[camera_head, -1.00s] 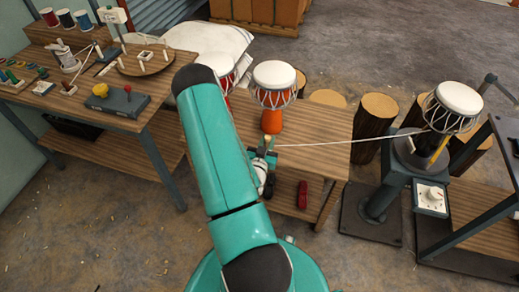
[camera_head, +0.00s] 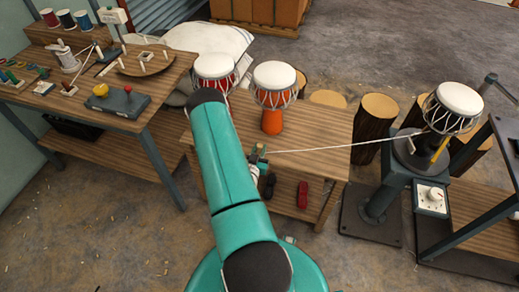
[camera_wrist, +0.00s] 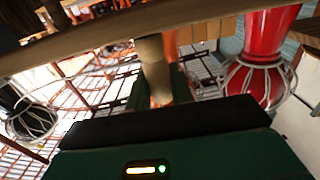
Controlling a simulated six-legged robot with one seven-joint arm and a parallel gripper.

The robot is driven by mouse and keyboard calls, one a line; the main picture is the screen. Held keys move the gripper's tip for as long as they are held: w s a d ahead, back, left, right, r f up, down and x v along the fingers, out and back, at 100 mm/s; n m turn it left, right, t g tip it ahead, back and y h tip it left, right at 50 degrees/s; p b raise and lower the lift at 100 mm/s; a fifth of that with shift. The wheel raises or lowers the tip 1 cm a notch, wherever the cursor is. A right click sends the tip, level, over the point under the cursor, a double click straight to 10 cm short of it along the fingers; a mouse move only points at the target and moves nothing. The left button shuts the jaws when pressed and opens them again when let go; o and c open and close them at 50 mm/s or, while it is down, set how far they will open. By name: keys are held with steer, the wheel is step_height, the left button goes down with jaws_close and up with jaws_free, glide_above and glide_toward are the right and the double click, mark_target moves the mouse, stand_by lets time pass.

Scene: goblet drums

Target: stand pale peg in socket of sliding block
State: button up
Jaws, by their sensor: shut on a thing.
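My gripper (camera_head: 258,158) is over the left part of the middle table, partly hidden behind my arm. In the wrist view a pale tan peg (camera_wrist: 155,70) stands between my fingers, its narrower end downward. My gripper is shut on it. A pale cord (camera_head: 330,147) stretches from beside my gripper to the drum stand at right. I cannot make out the sliding block or its socket with certainty.
Two goblet drums stand at the back of the middle table (camera_head: 325,130), one orange (camera_head: 272,121). Another drum (camera_head: 455,108) is on the stand at right. A red object (camera_head: 302,194) and a dark one (camera_head: 269,186) lie below. A yellow-knobbed box (camera_head: 116,101) is at left.

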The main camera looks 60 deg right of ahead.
steer(key=o, duration=0.9)
steer(key=shift+f, duration=0.1)
steer(key=shift+o, duration=0.2)
